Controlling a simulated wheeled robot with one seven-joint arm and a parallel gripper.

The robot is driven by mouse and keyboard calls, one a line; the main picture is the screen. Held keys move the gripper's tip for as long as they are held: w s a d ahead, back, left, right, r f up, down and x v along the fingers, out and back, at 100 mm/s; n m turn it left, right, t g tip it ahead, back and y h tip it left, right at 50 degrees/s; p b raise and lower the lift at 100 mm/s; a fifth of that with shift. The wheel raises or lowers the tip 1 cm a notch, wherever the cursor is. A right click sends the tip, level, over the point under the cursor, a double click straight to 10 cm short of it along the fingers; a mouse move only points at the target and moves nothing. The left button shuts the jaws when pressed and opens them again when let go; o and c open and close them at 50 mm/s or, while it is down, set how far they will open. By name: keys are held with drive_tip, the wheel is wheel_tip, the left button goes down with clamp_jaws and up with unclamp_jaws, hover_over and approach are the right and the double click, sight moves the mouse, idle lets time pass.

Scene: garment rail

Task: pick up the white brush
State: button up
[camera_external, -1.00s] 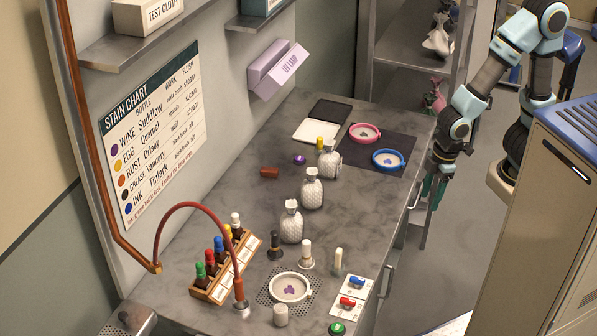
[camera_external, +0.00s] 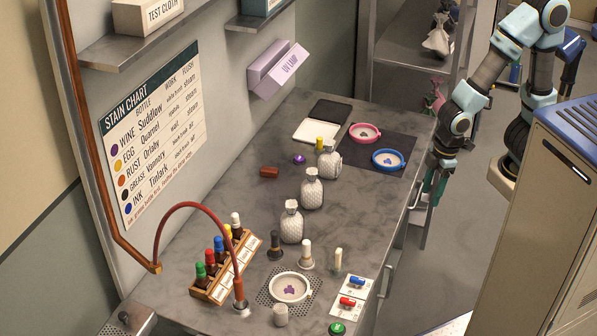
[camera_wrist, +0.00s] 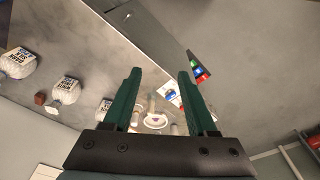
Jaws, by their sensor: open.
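The white brush (camera_external: 307,254) stands upright on the grey bench in the external view, between a dark brush (camera_external: 275,245) and a small cream upright piece (camera_external: 338,260). It is just behind the white ring dish (camera_external: 290,287). In the wrist view small pale things stand around the white dish (camera_wrist: 155,122), and I cannot tell surely which is the brush. My gripper (camera_external: 432,190) is beyond the bench's right edge, well apart from the brush. In the wrist view my gripper (camera_wrist: 160,75) has its two green fingers wide apart with nothing held between them.
A rack of coloured droppers (camera_external: 220,262) and a red hose (camera_external: 190,207) are left of the brush. Red and blue switches (camera_external: 352,293) are at the right edge. A cabinet (camera_external: 540,230) stands across the aisle.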

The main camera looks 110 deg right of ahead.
drive_tip(key=shift+o, duration=0.6)
